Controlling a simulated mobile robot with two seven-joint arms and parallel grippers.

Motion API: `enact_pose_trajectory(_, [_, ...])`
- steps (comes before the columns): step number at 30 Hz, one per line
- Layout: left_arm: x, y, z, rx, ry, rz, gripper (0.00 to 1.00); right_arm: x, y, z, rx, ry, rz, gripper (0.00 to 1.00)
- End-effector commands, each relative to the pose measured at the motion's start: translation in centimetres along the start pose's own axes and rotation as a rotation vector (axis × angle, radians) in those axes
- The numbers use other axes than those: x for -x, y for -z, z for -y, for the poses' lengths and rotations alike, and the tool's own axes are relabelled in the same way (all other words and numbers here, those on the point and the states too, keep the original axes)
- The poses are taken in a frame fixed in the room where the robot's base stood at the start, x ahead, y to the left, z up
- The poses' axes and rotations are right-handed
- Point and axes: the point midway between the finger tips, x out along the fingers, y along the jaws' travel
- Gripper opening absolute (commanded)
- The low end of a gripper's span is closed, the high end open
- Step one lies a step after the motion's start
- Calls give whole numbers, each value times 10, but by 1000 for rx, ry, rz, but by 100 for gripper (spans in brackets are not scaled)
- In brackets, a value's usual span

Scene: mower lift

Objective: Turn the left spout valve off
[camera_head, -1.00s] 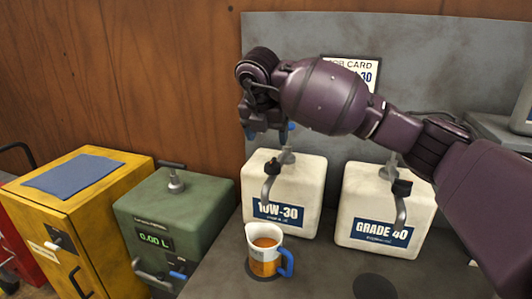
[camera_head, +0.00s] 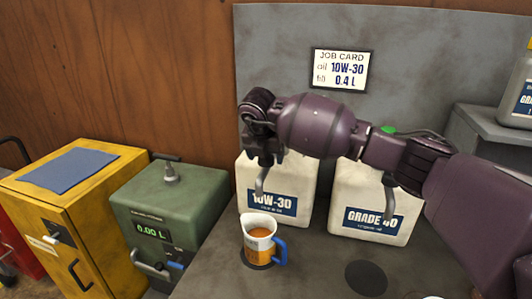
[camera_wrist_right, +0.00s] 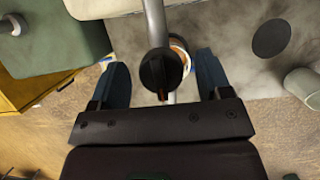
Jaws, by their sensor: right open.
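The left container (camera_head: 305,190), a cream block labelled 10W-30, carries a grey spout (camera_head: 262,181) that curves down at its front. Its black valve knob is hidden behind my right gripper (camera_head: 264,158) in the head view. In the right wrist view the knob (camera_wrist_right: 160,70) shows with the pipe running past it. It sits between the two open blue fingers of my right gripper (camera_wrist_right: 163,82), with a visible gap on both sides. A jug (camera_head: 258,236) with amber liquid and a blue handle stands below and in front of the spout. My left gripper is out of view.
The GRADE 40 container (camera_head: 375,217), with its own spout (camera_head: 389,192), stands to the right, under my right arm. A green meter box (camera_head: 170,205) reading 0.00 L and a yellow cabinet (camera_head: 65,190) stand to the left. A job card (camera_head: 341,69) hangs behind.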

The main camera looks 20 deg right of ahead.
Motion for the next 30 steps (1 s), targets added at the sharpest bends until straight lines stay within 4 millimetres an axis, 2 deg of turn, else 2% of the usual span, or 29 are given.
enact_pose_trajectory(7, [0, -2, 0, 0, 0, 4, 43, -1, 0, 0, 0, 0, 0, 71])
enact_pose_trajectory(15, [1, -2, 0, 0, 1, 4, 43, -1, 0, 0, 0, 0, 0, 32])
enact_pose_trajectory(17, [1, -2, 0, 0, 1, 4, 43, -1, 0, 0, 0, 0, 0, 24])
enact_pose_trajectory(30, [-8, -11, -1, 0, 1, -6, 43, -3, 0, 0, 103, -43, 1, 24])
